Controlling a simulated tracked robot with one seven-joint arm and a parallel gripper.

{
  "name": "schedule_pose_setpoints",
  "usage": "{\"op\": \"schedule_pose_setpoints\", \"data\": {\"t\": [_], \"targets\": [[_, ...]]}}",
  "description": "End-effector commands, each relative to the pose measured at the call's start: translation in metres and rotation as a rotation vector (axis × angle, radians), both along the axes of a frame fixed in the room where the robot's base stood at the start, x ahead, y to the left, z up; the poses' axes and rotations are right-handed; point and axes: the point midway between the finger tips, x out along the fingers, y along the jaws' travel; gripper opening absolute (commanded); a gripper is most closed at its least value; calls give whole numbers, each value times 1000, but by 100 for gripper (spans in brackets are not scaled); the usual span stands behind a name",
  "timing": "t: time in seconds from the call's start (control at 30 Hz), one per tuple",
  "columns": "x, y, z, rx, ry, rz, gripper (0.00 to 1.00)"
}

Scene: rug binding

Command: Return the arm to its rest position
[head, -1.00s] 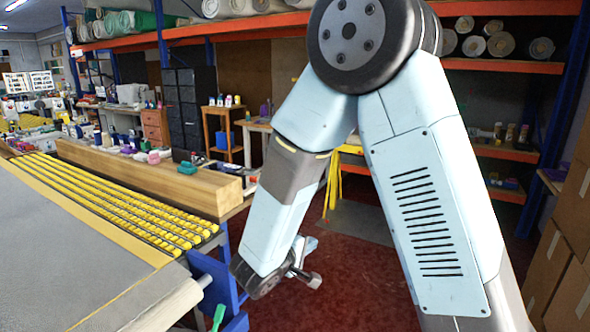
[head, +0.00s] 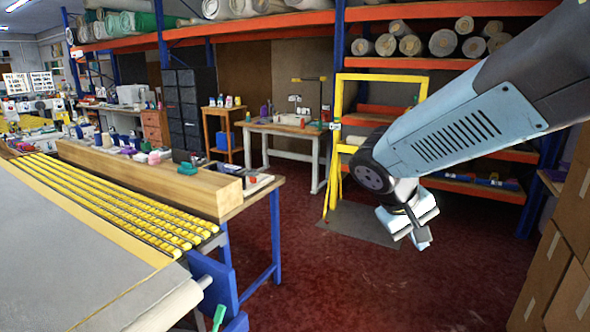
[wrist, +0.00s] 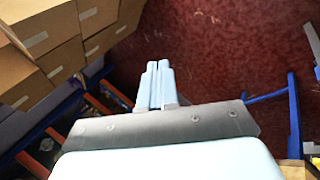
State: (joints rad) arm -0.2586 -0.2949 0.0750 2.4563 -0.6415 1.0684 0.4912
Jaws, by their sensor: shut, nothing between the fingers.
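My arm reaches in from the upper right of the head view. My gripper (head: 424,240) hangs at its end, over the open red floor and right of the workbench. In the wrist view my gripper (wrist: 156,68) shows its two pale fingers side by side, shut, with nothing between them. The gripper touches nothing that I can see.
A workbench with yellow roller strips (head: 110,200) and a wooden beam (head: 150,178) stands at the left. A yellow frame (head: 338,140) and orange shelves with rolls (head: 410,45) stand behind. Cardboard boxes (head: 560,245) line the right; they also show in the wrist view (wrist: 40,35). The red floor between is clear.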

Motion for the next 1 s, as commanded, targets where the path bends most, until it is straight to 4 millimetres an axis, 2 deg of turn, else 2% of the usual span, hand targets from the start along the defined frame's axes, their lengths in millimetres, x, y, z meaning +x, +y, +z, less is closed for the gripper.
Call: {"op": "schedule_pose_setpoints", "data": {"t": [0.2, 0.5, 0.73, 1.0], "targets": [[-32, -6, 20, 213, -64, -50, 0], [-64, 0, 52, 472, -226, -56, 0], [-75, 5, 68, 570, -319, -40, 0], [-77, 6, 71, 585, -334, -36, 0]]}}
